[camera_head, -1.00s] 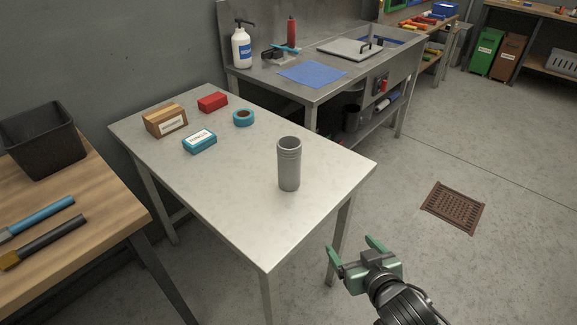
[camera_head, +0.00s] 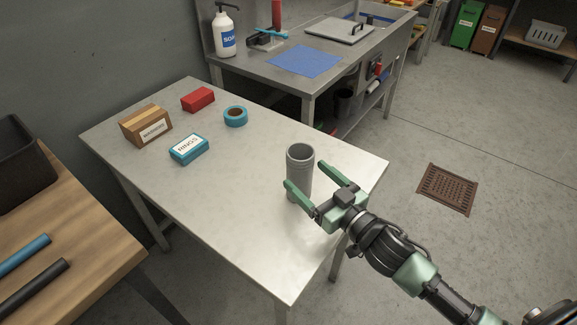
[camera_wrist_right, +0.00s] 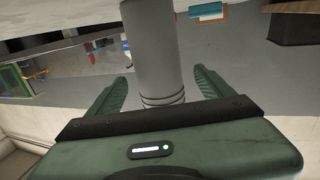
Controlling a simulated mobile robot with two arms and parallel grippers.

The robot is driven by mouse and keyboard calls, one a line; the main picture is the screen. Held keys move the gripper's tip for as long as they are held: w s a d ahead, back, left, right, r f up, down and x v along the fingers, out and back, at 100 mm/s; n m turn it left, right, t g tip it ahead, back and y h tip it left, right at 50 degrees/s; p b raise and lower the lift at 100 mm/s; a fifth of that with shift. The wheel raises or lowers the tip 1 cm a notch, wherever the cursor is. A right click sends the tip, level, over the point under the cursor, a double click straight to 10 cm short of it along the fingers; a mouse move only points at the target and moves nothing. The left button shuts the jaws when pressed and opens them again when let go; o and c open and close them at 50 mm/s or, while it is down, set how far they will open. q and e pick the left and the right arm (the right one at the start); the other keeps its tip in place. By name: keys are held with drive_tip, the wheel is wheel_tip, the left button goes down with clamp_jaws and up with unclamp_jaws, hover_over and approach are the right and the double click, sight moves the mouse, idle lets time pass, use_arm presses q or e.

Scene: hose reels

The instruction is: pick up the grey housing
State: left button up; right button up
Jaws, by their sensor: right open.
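The grey housing (camera_head: 299,166) is an open-topped cylinder standing upright near the right side of the pale table (camera_head: 230,215). My right gripper (camera_head: 302,174) is open with green fingers, close to the housing at its lower right. In the head view one finger overlaps the housing's lower front and the other lies to its right. In the right wrist view the housing (camera_wrist_right: 154,55) appears between the two green fingers (camera_wrist_right: 160,88), with a gap on each side. That view appears upside down. My left gripper is not in view.
On the table's far part are a cardboard box (camera_head: 146,126), a red box (camera_head: 198,99), a blue RINGS box (camera_head: 189,149) and a blue tape roll (camera_head: 235,116). A metal sink bench (camera_head: 300,75) stands behind. A wooden bench (camera_head: 90,255) is at left.

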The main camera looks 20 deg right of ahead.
sight(300, 156)
drive_tip(key=shift+w+a+r, duration=0.1)
drive_tip(key=shift+w+a, duration=0.05)
drive_tip(key=shift+w, duration=0.35)
drive_tip(key=shift+w+a, duration=0.1)
drive_tip(key=shift+w, duration=0.25)
drive_tip(key=shift+w+a+r, duration=0.1)
drive_tip(key=shift+w+a, duration=0.05)
drive_tip(key=shift+w, duration=0.2)
drive_tip(key=b+x, duration=0.1)
drive_tip(key=x, duration=0.2)
drive_tip(key=shift+w, duration=0.3)
drive_tip(key=shift+w+a, duration=0.2)
drive_tip(key=shift+w, duration=0.1)
drive_tip(key=c, duration=1.5)
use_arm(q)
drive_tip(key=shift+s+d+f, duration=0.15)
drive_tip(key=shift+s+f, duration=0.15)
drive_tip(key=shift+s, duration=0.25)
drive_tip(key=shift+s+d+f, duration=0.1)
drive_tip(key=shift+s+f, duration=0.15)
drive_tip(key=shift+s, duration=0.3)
use_arm(e)
drive_tip(key=shift+r, duration=0.1)
drive_tip(key=shift+c, duration=0.8)
